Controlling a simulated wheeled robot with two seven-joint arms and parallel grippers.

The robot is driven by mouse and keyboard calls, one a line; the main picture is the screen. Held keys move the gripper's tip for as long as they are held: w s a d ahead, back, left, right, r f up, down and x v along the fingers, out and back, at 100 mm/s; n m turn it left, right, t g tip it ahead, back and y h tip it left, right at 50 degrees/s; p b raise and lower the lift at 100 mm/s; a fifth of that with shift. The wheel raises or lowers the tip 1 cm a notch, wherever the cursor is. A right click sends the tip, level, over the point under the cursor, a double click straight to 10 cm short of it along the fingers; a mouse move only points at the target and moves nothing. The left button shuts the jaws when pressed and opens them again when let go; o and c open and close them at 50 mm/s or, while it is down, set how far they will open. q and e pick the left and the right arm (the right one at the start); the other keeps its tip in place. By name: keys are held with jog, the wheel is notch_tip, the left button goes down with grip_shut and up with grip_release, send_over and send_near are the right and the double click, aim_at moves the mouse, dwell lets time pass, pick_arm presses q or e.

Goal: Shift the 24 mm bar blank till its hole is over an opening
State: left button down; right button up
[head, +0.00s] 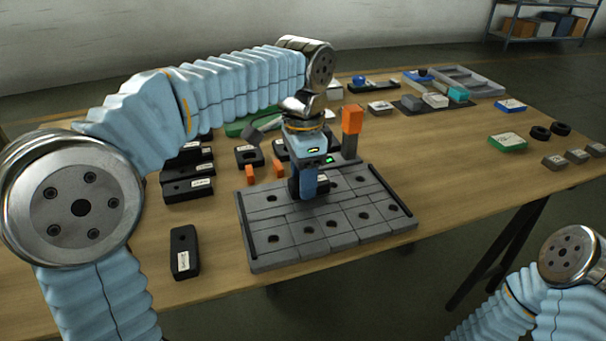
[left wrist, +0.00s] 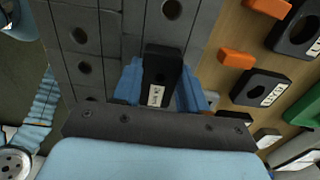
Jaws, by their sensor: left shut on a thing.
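The dark bar blank (left wrist: 158,68) is between the blue fingers of my left gripper (left wrist: 161,88) in the left wrist view, with a white label on it. The gripper is shut on it. In the head view my left gripper (head: 308,186) is low over the grey slabbed plate (head: 284,246), which has several round openings. The blank is mostly hidden there by the fingers. In the left wrist view one plate opening (left wrist: 172,9) shows beyond the blank's far end; what lies under the blank is hidden. My right gripper is out of view.
A labelled black block (head: 184,252) stands left of the plate. Dark labelled blocks (head: 188,189) and orange pieces (head: 250,173) lie behind it. An orange-topped post (head: 352,120) stands at the plate's back edge. Dark rails (head: 391,191) run along its sides.

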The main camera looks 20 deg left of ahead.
pick_arm(q)
jog(key=shift+a, duration=0.1)
jog(key=c, duration=0.5)
grip_release()
notch_tip(320, 180, up, 14)
jog(key=shift+f+p, duration=0.1)
jog(key=shift+p, duration=0.7)
jog(key=shift+s, duration=0.1)
